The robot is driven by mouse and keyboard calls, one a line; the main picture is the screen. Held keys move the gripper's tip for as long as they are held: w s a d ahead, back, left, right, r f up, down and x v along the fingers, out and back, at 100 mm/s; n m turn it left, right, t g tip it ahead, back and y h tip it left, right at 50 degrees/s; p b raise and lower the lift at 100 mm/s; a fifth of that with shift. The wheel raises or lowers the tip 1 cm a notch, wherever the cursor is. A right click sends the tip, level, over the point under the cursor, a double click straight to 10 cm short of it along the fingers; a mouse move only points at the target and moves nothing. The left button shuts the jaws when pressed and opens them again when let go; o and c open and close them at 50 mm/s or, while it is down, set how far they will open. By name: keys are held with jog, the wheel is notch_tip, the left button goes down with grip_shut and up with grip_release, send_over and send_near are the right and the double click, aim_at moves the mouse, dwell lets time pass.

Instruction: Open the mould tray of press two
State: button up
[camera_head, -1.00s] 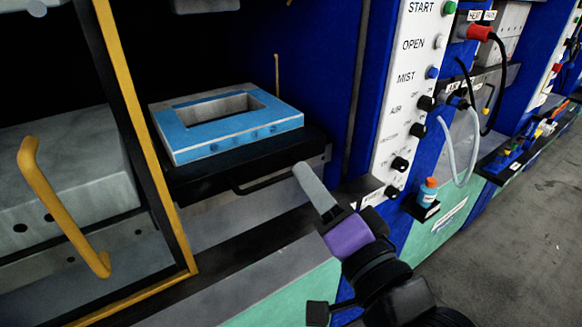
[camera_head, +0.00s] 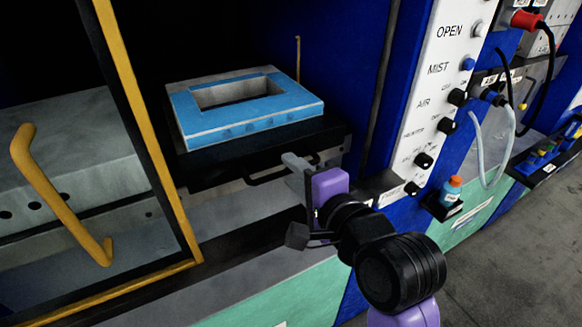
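The mould tray (camera_head: 232,160) is a black slab inside the open press bay, left of centre. A blue mould (camera_head: 218,130) with a rectangular opening sits on it. A thin black bar handle (camera_head: 262,180) runs along the tray's front edge. My gripper (camera_head: 297,164) is at the right end of this handle, its pale grey finger over or against the bar. Whether it touches the bar, and where the other finger is, I cannot tell. The purple gripper body hides part of the sill behind it.
A yellow-framed door with a yellow handle (camera_head: 60,205) stands at the left. A white control panel (camera_head: 430,110) with buttons and knobs is to the right. A small blue bottle with an orange cap (camera_head: 451,190) stands on a ledge below it. Grey floor lies at the right.

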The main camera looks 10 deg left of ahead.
jog(key=shift+w+a+f, duration=0.15)
jog(key=shift+w+a, duration=0.25)
jog(key=shift+w, duration=0.15)
grip_shut()
jog(key=shift+f, duration=0.1)
dwell(1.0)
